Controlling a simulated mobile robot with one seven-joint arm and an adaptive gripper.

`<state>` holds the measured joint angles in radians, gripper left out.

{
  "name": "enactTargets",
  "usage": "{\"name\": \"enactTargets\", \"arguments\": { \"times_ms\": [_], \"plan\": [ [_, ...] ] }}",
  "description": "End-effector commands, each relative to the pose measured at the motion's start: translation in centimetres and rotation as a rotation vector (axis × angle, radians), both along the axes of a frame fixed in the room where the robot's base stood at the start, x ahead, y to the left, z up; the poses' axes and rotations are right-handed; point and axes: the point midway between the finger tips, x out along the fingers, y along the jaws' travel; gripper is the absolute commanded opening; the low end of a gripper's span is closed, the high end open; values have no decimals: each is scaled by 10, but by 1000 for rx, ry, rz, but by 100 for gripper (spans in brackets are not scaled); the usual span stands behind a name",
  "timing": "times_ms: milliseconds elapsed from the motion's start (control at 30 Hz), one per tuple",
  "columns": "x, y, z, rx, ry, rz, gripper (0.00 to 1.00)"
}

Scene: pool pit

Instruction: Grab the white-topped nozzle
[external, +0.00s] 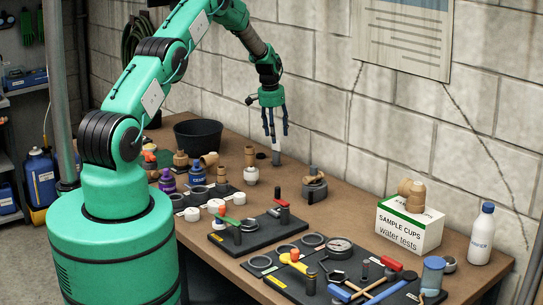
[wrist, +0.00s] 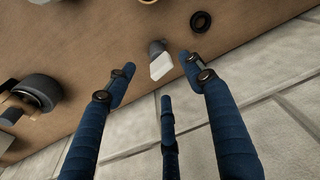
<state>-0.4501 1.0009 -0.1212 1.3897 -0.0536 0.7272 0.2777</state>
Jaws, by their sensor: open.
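The white-topped nozzle (wrist: 160,63) shows in the wrist view, with a pale, angular top and a dark grey body behind it. It stands on the brown table between and just beyond the tips of my gripper (wrist: 150,82). In the external view, the nozzle (external: 276,157) is a small dark piece with a pale upper part, directly below my gripper (external: 275,130). The blue fingers are spread and point down, with nothing held between them. I cannot tell from these views whether a fingertip touches the nozzle.
A black ring (wrist: 201,22) lies near the nozzle in the wrist view. A dark round part (wrist: 40,92) stands at the left. The block wall (wrist: 285,110) is close behind. In the external view, a black tub (external: 198,136) and a wooden fitting (external: 249,156) stand left of the nozzle.

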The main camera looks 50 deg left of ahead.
Motion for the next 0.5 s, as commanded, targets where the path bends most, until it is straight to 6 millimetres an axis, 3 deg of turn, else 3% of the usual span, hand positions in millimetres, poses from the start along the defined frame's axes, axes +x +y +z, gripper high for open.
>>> {"name": "enactTargets", "arguments": {
  "times_ms": [200,500],
  "plan": [
    [2,0,-14,0,-1,0,53],
    [2,0,-15,0,0,0,53]
  ]
}}
